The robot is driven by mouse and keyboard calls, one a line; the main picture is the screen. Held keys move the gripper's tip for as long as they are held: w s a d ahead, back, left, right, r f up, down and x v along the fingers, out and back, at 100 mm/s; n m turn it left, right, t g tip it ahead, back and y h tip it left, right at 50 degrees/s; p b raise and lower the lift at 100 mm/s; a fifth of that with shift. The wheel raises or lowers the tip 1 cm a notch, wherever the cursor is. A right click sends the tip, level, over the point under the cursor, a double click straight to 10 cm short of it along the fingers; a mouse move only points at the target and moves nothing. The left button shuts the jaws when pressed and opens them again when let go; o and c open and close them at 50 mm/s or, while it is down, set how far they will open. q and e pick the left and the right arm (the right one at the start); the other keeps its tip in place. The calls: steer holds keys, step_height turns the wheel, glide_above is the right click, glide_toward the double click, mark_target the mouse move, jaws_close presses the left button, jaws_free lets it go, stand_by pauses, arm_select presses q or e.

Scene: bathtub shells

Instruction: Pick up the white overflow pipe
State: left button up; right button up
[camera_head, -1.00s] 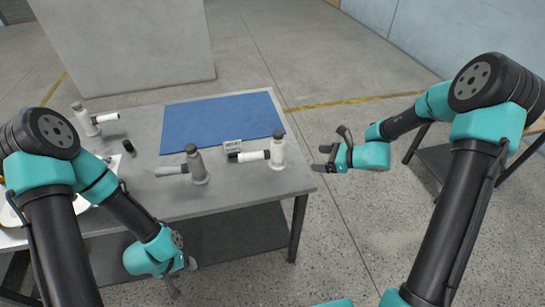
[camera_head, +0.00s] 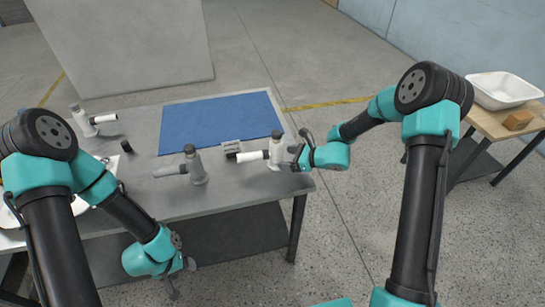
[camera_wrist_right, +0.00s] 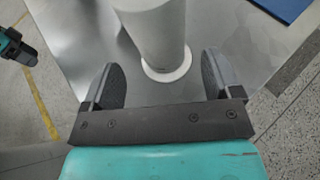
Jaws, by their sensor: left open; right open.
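Contact cannot be told. A second white fitting (camera_head: 84,121) stands at the table's back left, and a grey one (camera_head: 196,166) near the middle. My left gripper (camera_head: 180,280) is low in front of the table, away from the fittings.
A blue mat (camera_head: 222,118) covers the table's back. A small label block (camera_head: 232,147) stands by the white fitting's side arm. A black cap (camera_head: 127,146) is at left. A white basin (camera_head: 502,90) and brown block (camera_head: 517,120) sit on a right side table.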

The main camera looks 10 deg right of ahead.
mark_target(281, 153)
steer(key=shift+w, duration=0.1)
steer(key=shift+f+x, duration=0.2)
steer(key=shift+x, duration=2.45)
steer(key=shift+d, duration=0.15)
steer(key=c, duration=1.1)
steer(key=shift+r, duration=0.1)
steer(key=shift+r, duration=0.5)
steer(key=shift+s+r, duration=0.25)
steer(key=shift+r, duration=0.35)
steer(key=shift+s+r, duration=0.25)
steer(key=shift+r, duration=0.4)
steer(key=s+a, duration=0.1)
steer(key=s, duration=0.4)
steer(key=s+a, duration=0.1)
steer(key=s, duration=0.3)
steer(key=s+a+r, duration=0.1)
steer(key=s, duration=0.4)
steer(key=shift+s+a+r, duration=0.15)
steer(key=shift+s+a, duration=0.15)
steer(key=shift+a, duration=0.05)
